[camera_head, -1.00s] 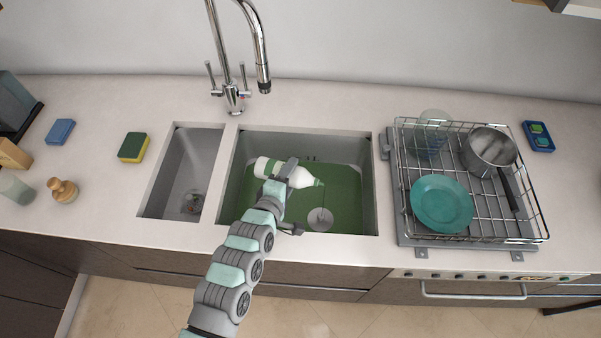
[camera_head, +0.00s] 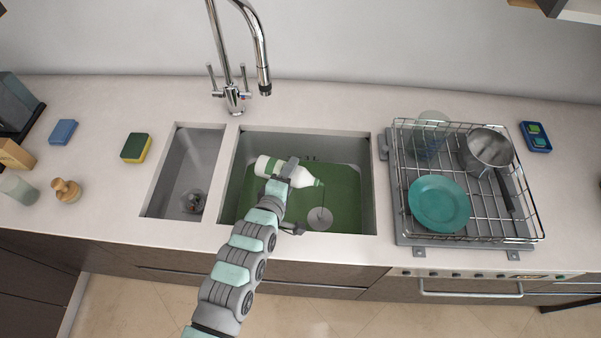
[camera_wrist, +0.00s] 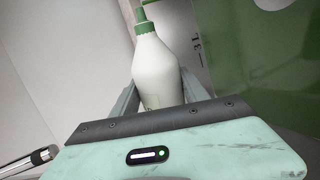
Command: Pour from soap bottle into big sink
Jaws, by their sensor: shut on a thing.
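The soap bottle (camera_head: 268,168) is white with a green label and green nozzle. It lies tilted over the big sink (camera_head: 372,200), nozzle to the right and slightly down. A thin dark green stream runs from the nozzle down towards the round drain. The big sink's floor looks green. My gripper (camera_head: 290,170) is shut on the bottle's body, above the sink. In the wrist view the bottle (camera_wrist: 155,70) stands between the two fingers (camera_wrist: 155,95), its green cap away from the palm. I cannot tell the liquid level inside it.
A small sink (camera_head: 172,185) lies left of the big sink. The chrome tap (camera_head: 232,95) stands behind. At right a wire rack (camera_head: 525,215) holds a teal plate (camera_head: 439,203), a glass and a pot (camera_head: 487,148). A sponge (camera_head: 136,147) lies at left.

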